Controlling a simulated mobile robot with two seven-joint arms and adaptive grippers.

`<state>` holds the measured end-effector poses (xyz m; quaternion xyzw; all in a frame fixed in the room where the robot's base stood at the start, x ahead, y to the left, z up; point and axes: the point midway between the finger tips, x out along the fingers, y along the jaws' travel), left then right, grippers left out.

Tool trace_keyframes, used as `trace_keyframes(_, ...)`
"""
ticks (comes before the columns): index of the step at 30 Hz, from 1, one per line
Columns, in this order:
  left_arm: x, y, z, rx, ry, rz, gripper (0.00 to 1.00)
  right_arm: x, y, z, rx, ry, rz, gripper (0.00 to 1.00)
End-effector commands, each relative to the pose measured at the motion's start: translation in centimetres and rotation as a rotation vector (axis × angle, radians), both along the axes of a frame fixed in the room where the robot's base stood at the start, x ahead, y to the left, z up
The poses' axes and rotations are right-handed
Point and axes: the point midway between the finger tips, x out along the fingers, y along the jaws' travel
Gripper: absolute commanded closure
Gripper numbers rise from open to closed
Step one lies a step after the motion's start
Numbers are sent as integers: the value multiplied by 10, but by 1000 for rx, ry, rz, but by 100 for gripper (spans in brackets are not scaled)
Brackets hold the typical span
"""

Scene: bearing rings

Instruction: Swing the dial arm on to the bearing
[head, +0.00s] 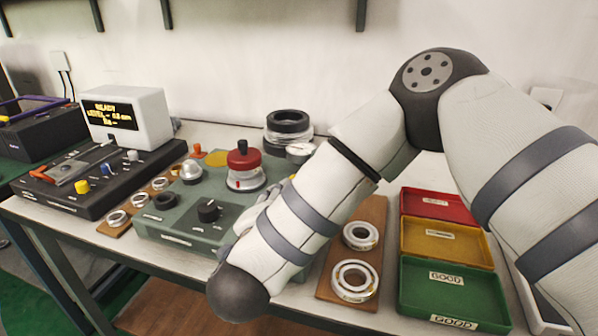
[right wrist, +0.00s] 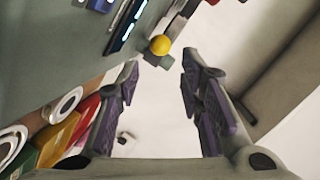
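A green test fixture (head: 185,228) stands on the bench, with a red cap with a black knob (head: 243,158) on a silvery ring. A round white dial (head: 300,150) shows to its right; the dial arm is mostly hidden behind my right arm. A small yellow part shows beside my arm (head: 292,178). In the right wrist view a yellow ball knob (right wrist: 160,45) lies just beyond and between the fingertips of my right gripper (right wrist: 160,74), which is open and empty. In the head view that gripper is mostly hidden by its arm. My left gripper is not in view.
A wooden board with bearing rings (head: 354,280) and red, yellow and green trays (head: 452,290) lie to the right. A dark control box (head: 95,190) with a lit display (head: 110,115) and a board of small rings (head: 117,218) stand left. A dark ring stack (head: 288,122) is behind.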

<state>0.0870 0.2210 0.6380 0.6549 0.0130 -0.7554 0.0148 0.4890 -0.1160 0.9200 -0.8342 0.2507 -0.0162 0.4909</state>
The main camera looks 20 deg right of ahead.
Motion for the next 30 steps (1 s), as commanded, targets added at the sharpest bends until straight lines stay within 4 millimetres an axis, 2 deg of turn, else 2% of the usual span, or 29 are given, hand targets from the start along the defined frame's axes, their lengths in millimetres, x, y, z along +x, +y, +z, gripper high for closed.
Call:
trace_keyframes(4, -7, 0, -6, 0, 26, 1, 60, 21, -12, -10, 0, 5, -5, 66)
trace_keyframes(9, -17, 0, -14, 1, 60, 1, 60, 60, -31, -22, 1, 8, -4, 66)
trace_keyframes(15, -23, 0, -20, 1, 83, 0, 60, 94, -47, -28, 0, 5, -1, 66)
trace_keyframes(19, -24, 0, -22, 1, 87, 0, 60, 103, -51, -28, -1, 3, 0, 66)
trace_keyframes(26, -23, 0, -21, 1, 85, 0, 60, 104, -52, -26, -2, 0, 2, 66)
trace_keyframes(28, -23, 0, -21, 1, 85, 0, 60, 104, -52, -26, -1, 0, 2, 77)
trace_keyframes(30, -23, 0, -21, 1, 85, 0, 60, 104, -52, -26, -1, 0, 2, 93)
